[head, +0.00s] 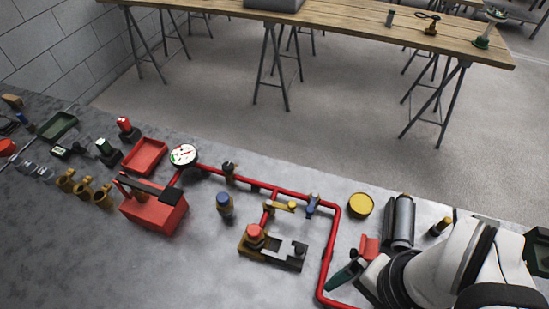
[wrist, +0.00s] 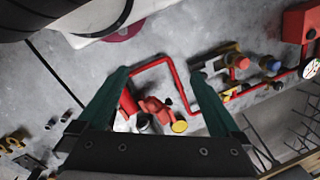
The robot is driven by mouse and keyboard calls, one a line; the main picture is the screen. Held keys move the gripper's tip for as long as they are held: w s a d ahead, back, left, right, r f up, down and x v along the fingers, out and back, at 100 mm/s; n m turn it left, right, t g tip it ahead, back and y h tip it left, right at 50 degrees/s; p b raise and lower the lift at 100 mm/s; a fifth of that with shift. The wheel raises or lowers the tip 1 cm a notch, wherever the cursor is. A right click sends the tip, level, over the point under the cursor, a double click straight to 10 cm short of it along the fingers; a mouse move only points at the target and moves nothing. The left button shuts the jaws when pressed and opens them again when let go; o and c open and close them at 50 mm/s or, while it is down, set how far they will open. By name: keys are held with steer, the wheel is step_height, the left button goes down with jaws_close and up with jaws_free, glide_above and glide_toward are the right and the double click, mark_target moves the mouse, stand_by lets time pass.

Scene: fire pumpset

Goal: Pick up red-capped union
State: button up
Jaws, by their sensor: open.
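A red-capped piece, which I take to be the red-capped union (head: 255,234), stands upright in a brass and dark holder (head: 285,255) right of the centre of the bench in the head view. The red cap also shows in the wrist view (wrist: 243,62), right of the fingers. A blue-capped piece (head: 224,204) stands to its left, apart from it. My gripper (wrist: 161,74) is open with its green fingers spread and nothing held between them. In the head view a green finger shows right of the red pipe, well apart from the union; the rest is partly hidden by my arm.
A red pipe run (head: 290,193) with a gauge (head: 184,155) passes behind and right of the union. A red box (head: 154,208) and red tray (head: 145,155) are left. A yellow disc (head: 360,205) and grey cylinder (head: 401,221) are right.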

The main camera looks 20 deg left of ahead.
steer(key=c, duration=0.4)
steer(key=shift+c, duration=0.2)
